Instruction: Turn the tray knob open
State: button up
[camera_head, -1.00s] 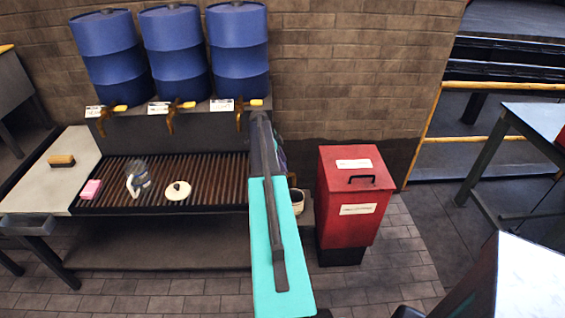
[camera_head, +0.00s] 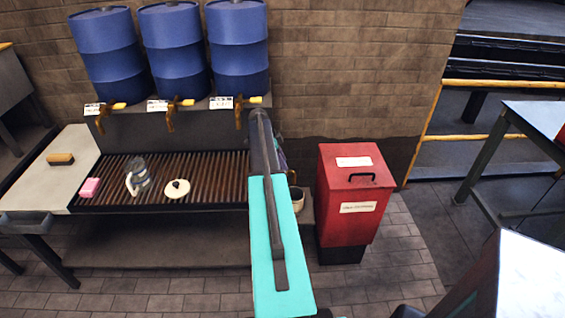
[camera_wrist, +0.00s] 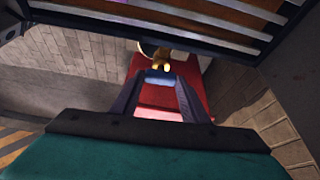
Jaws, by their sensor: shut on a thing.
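The slatted brown drip tray (camera_head: 215,170) is set in the counter below three blue drums in the head view. Its slats also cross the top of the wrist view (camera_wrist: 200,22). A small brass-yellow knob (camera_wrist: 162,62) shows below the slats, right at my fingertips. My gripper (camera_wrist: 160,77) is shut on this knob, with a dark finger on either side. The fingers hide part of the knob, and I cannot tell how far it is turned.
Three blue drums (camera_head: 238,45) with yellow-handled taps stand above the tray. A glass jug (camera_head: 138,176), a white lid (camera_head: 177,189) and a pink block (camera_head: 89,188) lie on the slats. A red bin (camera_head: 350,205) stands right of my arm, near a pot (camera_head: 297,200).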

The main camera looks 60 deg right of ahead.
jog(key=n+t+h+b, duration=0.1)
jog(key=n+b, duration=0.3)
jog(key=shift+s+a+f, duration=0.1)
jog(key=n+t+b, duration=0.1)
jog(key=n, duration=0.1)
jog(key=n+t+b, duration=0.1)
jog(key=n, duration=0.1)
jog(key=shift+s+n+h, duration=0.1)
jog(key=shift+n+h, duration=0.3)
jog(key=n, duration=0.2)
jog(key=n+t+b, duration=0.1)
jog(key=n, duration=0.1)
jog(key=shift+s+r+t+b, duration=0.15)
jog(key=shift+r+t+b, duration=0.05)
jog(key=shift+t+b, duration=0.1)
jog(key=shift+n+t+y+b, duration=0.35)
jog(key=shift+n+t, duration=0.45)
jog(key=shift+n, duration=1.4)
jog(key=o, duration=1.1)
jog(key=shift+c, duration=0.2)
jog(key=shift+s, duration=0.1)
